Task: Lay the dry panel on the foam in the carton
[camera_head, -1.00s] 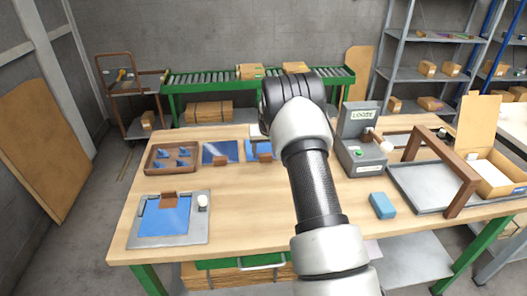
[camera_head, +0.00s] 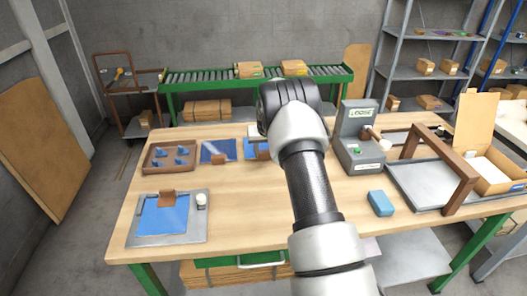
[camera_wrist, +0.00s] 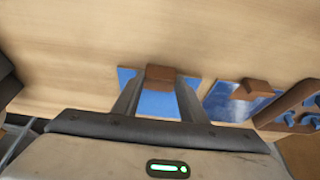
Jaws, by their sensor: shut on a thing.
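My gripper (camera_wrist: 159,84) is shut on the brown grip block (camera_wrist: 160,73) of a blue panel (camera_wrist: 157,103) at the back of the bench. In the head view this panel (camera_head: 250,149) is partly hidden by my arm, and the gripper is hidden too. A second blue panel (camera_head: 213,149) with a brown block lies to its left. A third blue panel (camera_head: 165,220) sits in a grey plate at the front left. The carton (camera_head: 498,186) stands open at the far right with pale foam (camera_head: 488,171) inside. Which panel is dry, I cannot tell.
A brown tray (camera_head: 150,164) with blue pieces stands at the back left. A grey machine (camera_head: 357,152), a blue block (camera_head: 380,203) and a grey tray (camera_head: 418,185) under a brown frame (camera_head: 468,172) lie between my arm and the carton. The front middle is clear.

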